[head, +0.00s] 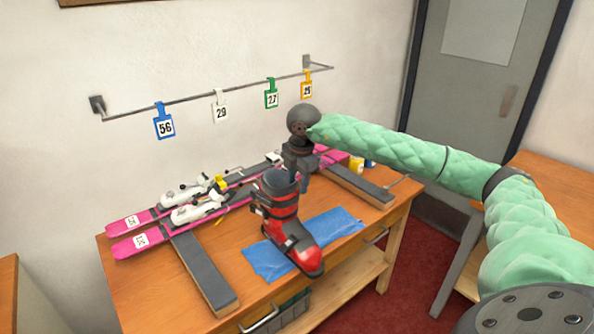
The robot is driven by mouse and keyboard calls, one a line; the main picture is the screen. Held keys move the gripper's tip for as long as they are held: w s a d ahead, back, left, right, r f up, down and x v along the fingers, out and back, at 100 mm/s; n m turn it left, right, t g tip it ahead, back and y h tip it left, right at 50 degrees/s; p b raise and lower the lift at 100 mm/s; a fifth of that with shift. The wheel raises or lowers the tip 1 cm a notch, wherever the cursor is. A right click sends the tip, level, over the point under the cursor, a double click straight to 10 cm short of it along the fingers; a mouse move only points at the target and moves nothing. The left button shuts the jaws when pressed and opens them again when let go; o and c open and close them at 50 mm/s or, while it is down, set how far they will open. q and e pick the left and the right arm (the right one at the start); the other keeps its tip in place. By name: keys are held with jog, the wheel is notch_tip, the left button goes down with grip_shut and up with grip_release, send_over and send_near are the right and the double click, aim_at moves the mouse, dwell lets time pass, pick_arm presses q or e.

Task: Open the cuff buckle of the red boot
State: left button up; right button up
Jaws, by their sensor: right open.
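The red boot (289,233) stands upright on a blue cloth on the bench, with its toe toward the front right. It has a dark cuff, black straps and a red and black lower shell. My right gripper (304,184) points down at the upper right edge of the boot's cuff, its fingers close to the cuff. It is open; whether a finger touches the boot cannot be made out. The cuff buckle is too small to tell apart from the straps. My left gripper is not in view.
Pink skis (128,246) with white bindings lie along the back of the wooden bench (150,291). Dark support bars (205,272) lie across it. The blue cloth (268,263) is under the boot. Numbered tags hang from a wall rail (190,98).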

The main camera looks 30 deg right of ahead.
aim_at(296, 184)
jog(key=f, duration=0.1)
jog(key=w+f, duration=0.1)
jog(key=f+p, duration=0.1)
jog(key=f, duration=0.1)
jog(key=shift+w, duration=0.25)
jog(key=shift+f, duration=0.25)
jog(key=shift+s+f, duration=0.2)
jog(key=shift+s, duration=0.05)
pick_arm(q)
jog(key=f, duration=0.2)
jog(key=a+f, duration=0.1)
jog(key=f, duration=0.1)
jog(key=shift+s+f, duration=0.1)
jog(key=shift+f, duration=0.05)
pick_arm(e)
jog(key=shift+w+f, duration=0.1)
jog(key=shift+f, duration=0.05)
grip_shut()
